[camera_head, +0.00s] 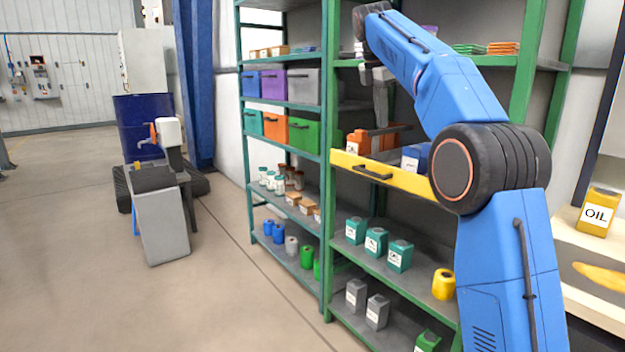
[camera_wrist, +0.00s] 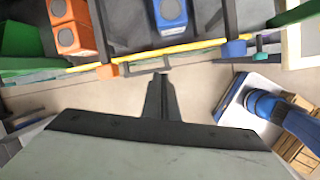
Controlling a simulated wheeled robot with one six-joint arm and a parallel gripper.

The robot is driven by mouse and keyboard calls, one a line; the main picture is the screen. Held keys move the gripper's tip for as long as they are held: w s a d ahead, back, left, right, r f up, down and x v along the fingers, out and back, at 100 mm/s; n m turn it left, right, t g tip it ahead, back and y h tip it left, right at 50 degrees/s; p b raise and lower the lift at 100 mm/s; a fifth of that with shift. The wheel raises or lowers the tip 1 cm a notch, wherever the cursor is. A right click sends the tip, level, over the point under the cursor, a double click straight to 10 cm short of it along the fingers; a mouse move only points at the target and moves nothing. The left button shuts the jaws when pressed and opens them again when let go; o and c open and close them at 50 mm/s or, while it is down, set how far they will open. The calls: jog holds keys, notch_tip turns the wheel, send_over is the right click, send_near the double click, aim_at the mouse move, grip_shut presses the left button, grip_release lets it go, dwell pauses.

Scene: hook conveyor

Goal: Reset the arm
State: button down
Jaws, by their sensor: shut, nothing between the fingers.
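My blue arm reaches up and left in front of the green shelf rack. In the head view my gripper (camera_head: 381,120) points down near the open yellow drawer (camera_head: 345,163). In the wrist view my gripper (camera_wrist: 160,82) shows as dark fingers closed together with nothing between them. The yellow drawer front edge (camera_wrist: 200,48) runs across the top of that view, apart from the fingertips in the picture. Orange canisters (camera_wrist: 70,30) and a blue canister (camera_wrist: 171,16) are in the drawer. They also show in the head view as an orange canister (camera_head: 358,142) and a blue one (camera_head: 412,158).
Shelves around the drawer hold bins, jars and teal canisters (camera_head: 375,242). A green shelf post (camera_head: 328,130) stands left of the drawer. A yellow oil can (camera_head: 597,212) stands at the right. Open floor (camera_head: 90,240) lies to the left, with a grey machine (camera_head: 162,220) and blue barrel (camera_head: 140,120).

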jog(key=s+d+f+m, duration=0.2)
jog(key=s+f+m, duration=0.15)
jog(key=s, duration=0.55)
jog(key=s+d+f+m+t+y, duration=0.1)
jog(key=s+d+f+m, duration=0.25)
jog(key=s, duration=0.55)
jog(key=s+d+f+m, duration=0.2)
jog(key=s+f+m, duration=0.15)
jog(key=s, duration=0.55)
jog(key=s+f+m+t+y, duration=0.1)
jog(key=s+f+m, duration=1)
jog(key=s+f, duration=1.2)
jog(key=shift+s+d+f, duration=0.25)
jog(key=shift+d+f, duration=0.1)
jog(key=shift+f, duration=0.6)
jog(key=shift+r, duration=0.15)
